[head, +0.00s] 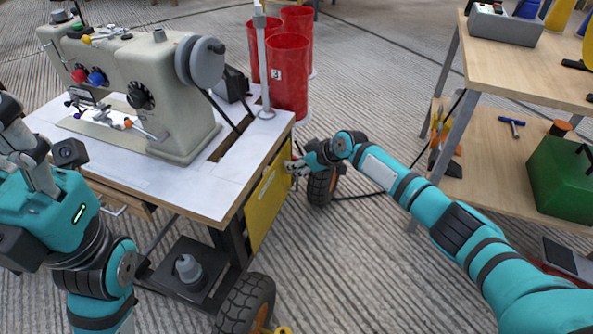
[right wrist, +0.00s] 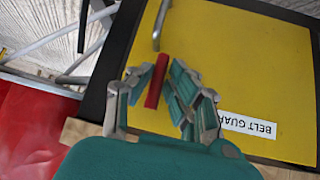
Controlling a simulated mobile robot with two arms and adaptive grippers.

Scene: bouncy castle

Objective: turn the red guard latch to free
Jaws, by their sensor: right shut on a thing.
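The yellow belt guard (head: 266,205) hangs on the right side of the sewing machine table. In the right wrist view the guard (right wrist: 255,65) carries a "BELT GUARD" label, partly covered by my finger. The red latch (right wrist: 157,82) is a short bar on the guard, running nearly up and down in that view, tilted slightly. My right gripper (right wrist: 165,68) is shut on the latch, with a finger on either side. In the head view my right gripper (head: 293,166) is at the guard's edge and hides the latch. My left gripper (head: 22,150) is at the left edge, away from the guard; its opening is unclear.
A metal handle (right wrist: 160,25) is on the guard beyond the latch. The sewing machine (head: 160,85) stands on the table (head: 205,195). Red bins (head: 290,80) stand behind, wooden shelves (head: 505,135) at right. A wheel (head: 322,186) is beside my right gripper.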

